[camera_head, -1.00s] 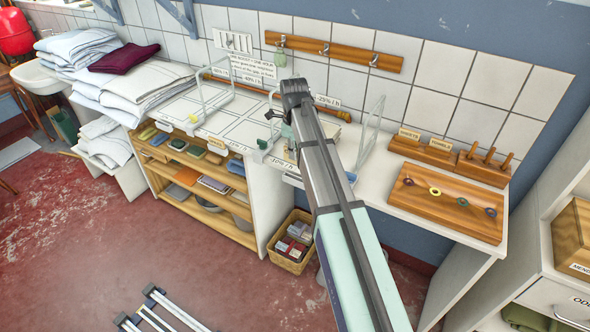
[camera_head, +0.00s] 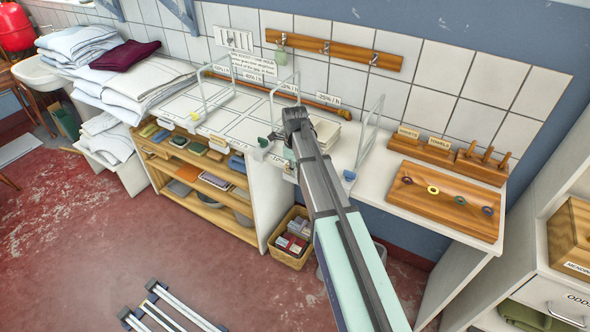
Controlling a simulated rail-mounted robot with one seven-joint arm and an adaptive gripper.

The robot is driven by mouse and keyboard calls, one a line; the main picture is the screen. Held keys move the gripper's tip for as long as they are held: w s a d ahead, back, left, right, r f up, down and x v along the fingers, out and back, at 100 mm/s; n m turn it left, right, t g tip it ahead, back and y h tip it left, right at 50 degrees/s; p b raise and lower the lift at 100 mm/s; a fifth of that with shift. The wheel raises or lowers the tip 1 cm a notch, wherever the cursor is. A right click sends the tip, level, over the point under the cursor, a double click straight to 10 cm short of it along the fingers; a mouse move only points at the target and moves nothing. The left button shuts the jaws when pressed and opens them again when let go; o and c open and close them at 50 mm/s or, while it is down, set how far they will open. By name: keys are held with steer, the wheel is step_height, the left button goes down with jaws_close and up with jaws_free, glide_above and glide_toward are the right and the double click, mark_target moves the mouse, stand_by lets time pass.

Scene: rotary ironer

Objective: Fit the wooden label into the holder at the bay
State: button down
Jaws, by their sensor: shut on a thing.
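My gripper (camera_head: 277,138) is over the front part of the white counter (camera_head: 375,190), beside the middle wire divider (camera_head: 287,85). My arm comes from the lower right and hides most of it. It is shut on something. The held thing, apparently the wooden label, is too small and hidden to make out. The bays are marked off on the counter by wire dividers, with small fittings along the front edge, including a green one (camera_head: 262,142) close to my gripper. I cannot tell which fitting is the holder, or whether the label touches it.
Wooden blocks with label plates (camera_head: 440,143) and a pegged board with coloured rings (camera_head: 447,200) are at the right. Folded linen (camera_head: 135,85) is stacked left. A wicker basket (camera_head: 290,238) stands on the floor below. A stack of pale cards or trays (camera_head: 327,132) is behind my arm.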

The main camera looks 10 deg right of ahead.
steer(key=shift+f, duration=0.1)
steer(key=c, duration=1.3)
jaws_free()
steer(key=shift+o, duration=0.2)
step_height(320, 180, up, 12)
steer(key=b, duration=0.2)
steer(key=shift+b, duration=0.35)
